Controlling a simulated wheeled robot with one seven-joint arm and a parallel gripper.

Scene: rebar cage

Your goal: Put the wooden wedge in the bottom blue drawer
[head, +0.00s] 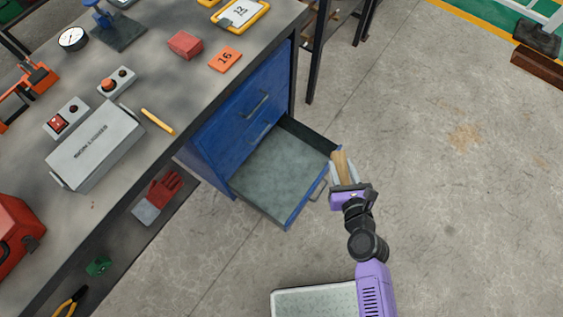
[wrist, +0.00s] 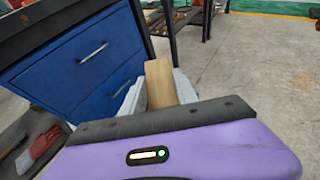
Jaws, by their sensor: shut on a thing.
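The wooden wedge (head: 340,163) is held in my gripper (head: 345,173), just right of the open drawer's front corner in the head view. In the wrist view the wedge (wrist: 160,84) stands up between the fingers of my gripper (wrist: 157,92). The bottom blue drawer (head: 275,170) is pulled out, and its grey floor looks empty. Its handle (head: 318,190) is on the front face, close to my gripper. The shut blue drawers above it (head: 240,110) show in the wrist view too (wrist: 85,60).
The workbench (head: 120,190) carries a grey box (head: 97,146), a red block (head: 185,45) and an orange tag (head: 225,60). Dark metal legs (head: 315,60) stand behind the drawers.

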